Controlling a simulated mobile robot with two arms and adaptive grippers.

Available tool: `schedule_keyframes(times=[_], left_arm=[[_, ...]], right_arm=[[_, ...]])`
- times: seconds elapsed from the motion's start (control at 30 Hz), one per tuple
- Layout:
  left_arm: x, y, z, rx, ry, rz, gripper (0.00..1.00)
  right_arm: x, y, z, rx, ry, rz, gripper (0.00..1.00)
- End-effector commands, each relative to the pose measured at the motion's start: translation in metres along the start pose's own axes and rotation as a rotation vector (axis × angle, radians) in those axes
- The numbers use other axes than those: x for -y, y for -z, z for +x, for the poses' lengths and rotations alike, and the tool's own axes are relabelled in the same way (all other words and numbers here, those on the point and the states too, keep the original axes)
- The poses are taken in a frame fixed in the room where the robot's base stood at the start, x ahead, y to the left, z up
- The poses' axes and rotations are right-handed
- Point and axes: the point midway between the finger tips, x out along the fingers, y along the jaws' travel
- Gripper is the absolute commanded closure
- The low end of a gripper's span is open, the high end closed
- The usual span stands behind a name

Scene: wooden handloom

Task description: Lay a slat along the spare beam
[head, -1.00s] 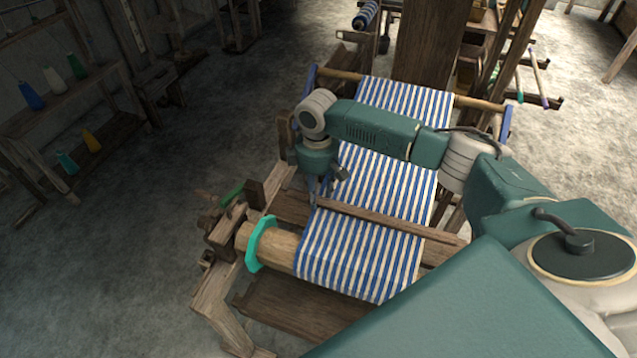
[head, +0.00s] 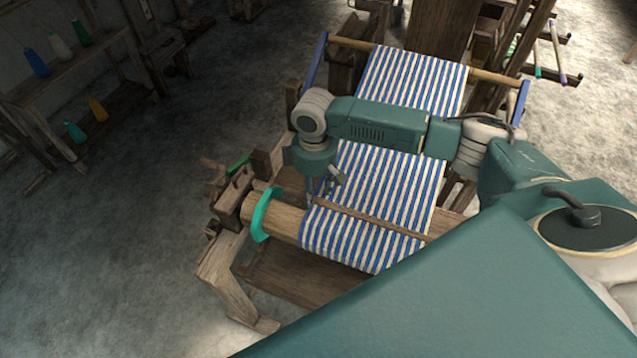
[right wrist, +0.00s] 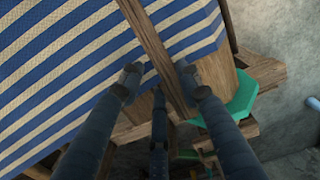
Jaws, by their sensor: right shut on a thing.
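A long thin brown wooden slat (head: 372,220) extends across the blue-and-white striped cloth (head: 385,180) near the loom's front roller. My right gripper (head: 324,190) points down and is shut on the slat near its left end. I cannot tell whether the slat touches the cloth. The front roller (head: 284,221) is a thick wooden beam with a teal flange (head: 262,214) and cloth over it. No beam is clearly recognisable as the spare one. My left gripper is out of view.
The wooden loom frame (head: 228,288) stands at the front left. A thin wooden rod (head: 352,44) crosses the loom's far end. A shelf (head: 62,72) with coloured cones is at the left. The concrete floor (head: 185,170) between shelf and loom is clear.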

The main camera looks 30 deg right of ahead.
Motion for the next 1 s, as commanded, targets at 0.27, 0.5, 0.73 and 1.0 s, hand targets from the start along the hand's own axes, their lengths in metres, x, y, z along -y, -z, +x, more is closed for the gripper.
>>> schedule_keyframes(times=[0.27, 0.5, 0.73, 1.0], left_arm=[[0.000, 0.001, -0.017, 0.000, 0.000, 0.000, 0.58], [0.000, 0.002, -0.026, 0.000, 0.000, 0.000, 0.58], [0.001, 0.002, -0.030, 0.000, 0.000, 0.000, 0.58], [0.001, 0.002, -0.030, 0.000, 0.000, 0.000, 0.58]], right_arm=[[0.023, 0.000, 0.003, 0.001, 0.003, -0.001, 0.98], [0.040, 0.000, 0.008, 0.002, 0.002, 0.000, 0.98], [0.049, 0.000, 0.011, 0.000, 0.002, 0.000, 0.98], [0.051, 0.000, 0.012, 0.000, 0.001, 0.001, 0.98]])
